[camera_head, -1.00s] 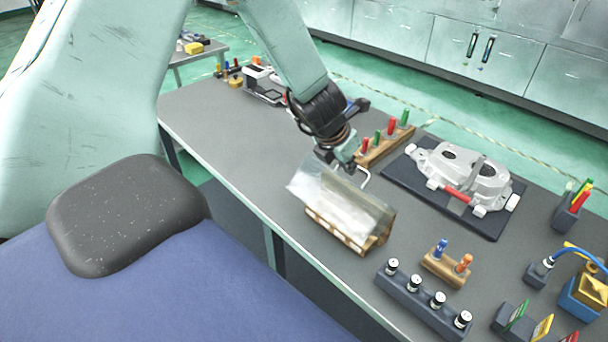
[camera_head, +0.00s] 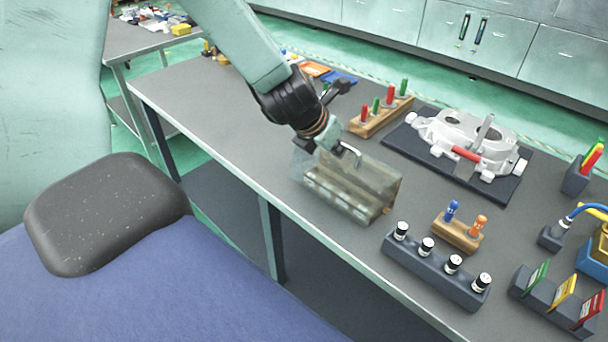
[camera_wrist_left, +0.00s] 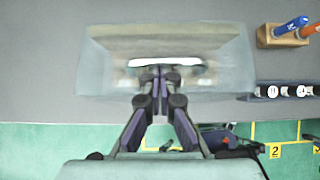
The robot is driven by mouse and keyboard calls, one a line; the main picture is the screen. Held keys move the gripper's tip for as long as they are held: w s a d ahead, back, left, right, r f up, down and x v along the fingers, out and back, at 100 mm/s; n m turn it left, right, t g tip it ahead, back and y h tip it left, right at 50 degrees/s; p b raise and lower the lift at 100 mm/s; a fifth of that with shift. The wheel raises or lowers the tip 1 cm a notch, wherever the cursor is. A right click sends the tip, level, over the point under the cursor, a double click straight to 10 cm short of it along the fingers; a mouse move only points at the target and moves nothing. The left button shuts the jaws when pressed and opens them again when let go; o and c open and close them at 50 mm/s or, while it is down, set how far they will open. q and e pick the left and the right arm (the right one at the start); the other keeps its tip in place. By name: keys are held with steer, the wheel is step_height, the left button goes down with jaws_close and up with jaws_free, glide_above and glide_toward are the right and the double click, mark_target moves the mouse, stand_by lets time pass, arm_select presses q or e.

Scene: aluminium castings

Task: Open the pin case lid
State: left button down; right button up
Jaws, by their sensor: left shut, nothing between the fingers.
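The pin case (camera_head: 340,205) is a wooden block with a clear, hazy lid (camera_head: 385,182), near the table's front edge. I see the wood through the lid in the head view; I cannot tell whether the lid rests fully on it. A pale bar handle (camera_head: 352,154) stands at the lid's upper edge. My left gripper (camera_head: 332,150) is shut and empty, close to the handle. In the left wrist view the shut fingertips (camera_wrist_left: 160,70) overlap the bright handle bar in front of the hazy lid (camera_wrist_left: 220,75); contact is unclear. My right gripper is not in view.
Behind the case is a wooden rack (camera_head: 378,122) with red and green pins. A white casting (camera_head: 470,135) lies on a dark mat (camera_head: 430,165). To the right stand a dark vial rack (camera_head: 435,268) and a small wooden holder (camera_head: 458,237).

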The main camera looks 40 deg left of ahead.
arm_select(q)
steer(key=shift+s+d+f+t+b, duration=0.1)
steer(key=shift+s+f+t+b, duration=0.55)
steer(key=shift+b, duration=0.55)
steer(key=f+t+b, duration=0.1)
steer(key=b, duration=0.2)
steer(key=shift+f, duration=0.35)
steer(key=t+b, duration=0.2)
steer(key=shift+s+f+b, duration=0.1)
steer(key=shift+s+b, duration=0.2)
steer(key=shift+b, duration=0.05)
steer(key=shift+s+r+p, duration=0.25)
steer(key=shift+r+p, duration=0.25)
steer(key=shift+p, duration=0.45)
steer(key=shift+p+v, duration=0.9)
steer(key=shift+p, duration=0.15)
steer(key=p, duration=1.2)
glide_toward(333, 165)
steer(key=shift+w+a, duration=0.2)
steer(key=shift+a, duration=0.05)
steer(key=shift+w+f, duration=0.1)
steer(key=shift+f, duration=0.05)
